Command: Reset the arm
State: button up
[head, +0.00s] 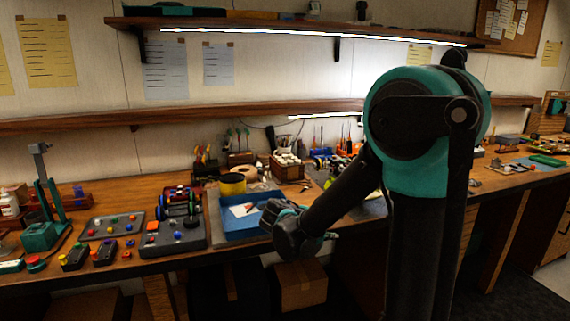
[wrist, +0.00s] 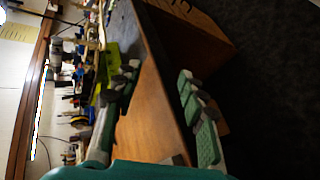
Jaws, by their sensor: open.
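My gripper (head: 303,219) is at the end of my teal and black arm, in front of the workbench (head: 345,228) near its front edge. In the wrist view my gripper (wrist: 157,74) shows two teal and grey fingers spread apart with nothing between them. Beyond the fingers is the brown wooden bench, seen sideways, with dark floor to the right. My arm hides part of the bench in the head view.
A blue tray (head: 241,229) lies on the bench just left of my gripper. A dark grey controller box (head: 172,239) and a teal press (head: 42,234) stand farther left. A cardboard box (head: 301,289) sits under the bench. Shelves (head: 240,117) run along the wall.

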jog(key=s+d+f+m+g+y, duration=0.3)
jog(key=s+d+f+m+y, duration=0.15)
jog(key=s+d+f, duration=0.45)
jog(key=s+a+f+m+y, duration=0.3)
jog(key=s+a+m+y, duration=0.1)
jog(key=s, duration=0.5)
jog(key=shift+s+a+f+m+y, duration=0.3)
jog(key=shift+a+m+y, duration=0.05)
jog(key=shift+a+y, duration=0.45)
jog(key=shift+c, duration=0.9)
